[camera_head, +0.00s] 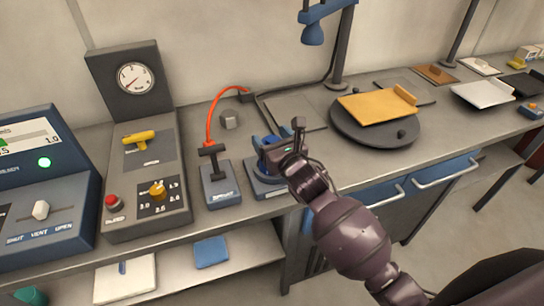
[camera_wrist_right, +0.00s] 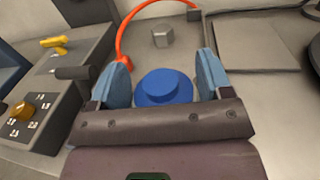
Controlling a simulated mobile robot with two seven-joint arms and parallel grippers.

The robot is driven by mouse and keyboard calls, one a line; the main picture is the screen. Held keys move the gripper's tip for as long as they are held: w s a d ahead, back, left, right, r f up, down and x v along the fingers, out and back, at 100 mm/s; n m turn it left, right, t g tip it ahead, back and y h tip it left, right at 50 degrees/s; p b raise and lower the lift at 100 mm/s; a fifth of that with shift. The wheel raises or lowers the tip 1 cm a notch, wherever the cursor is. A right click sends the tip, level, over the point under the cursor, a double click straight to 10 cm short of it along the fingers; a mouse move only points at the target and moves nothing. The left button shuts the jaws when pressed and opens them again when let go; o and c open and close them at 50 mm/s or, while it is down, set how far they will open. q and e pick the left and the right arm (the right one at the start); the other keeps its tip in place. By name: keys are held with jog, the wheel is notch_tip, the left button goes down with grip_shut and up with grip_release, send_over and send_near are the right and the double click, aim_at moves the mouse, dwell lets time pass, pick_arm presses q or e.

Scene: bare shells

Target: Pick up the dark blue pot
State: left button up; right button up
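A round blue object (camera_wrist_right: 164,88), which looks like the dark blue pot, sits between the two light blue fingers of my right gripper (camera_wrist_right: 165,80) in the right wrist view. It has a raised round top. A gap shows on each side of it, so the fingers look open around it and apart from it. Its lower part is hidden by the gripper body. In the head view my right gripper (camera_head: 270,143) is over the worktop beside the grey lever box, and it mostly covers the pot there. My left gripper is in neither view.
A lever box (camera_head: 220,184) with an orange hose (camera_head: 211,122) stands just left of the gripper. A grey hex block (camera_head: 229,119) lies behind. A dark round turntable (camera_head: 375,137) with a yellow board (camera_head: 377,107) is to the right. A gauge panel (camera_head: 133,78) stands further left.

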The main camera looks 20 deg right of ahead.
jog(key=c, duration=1)
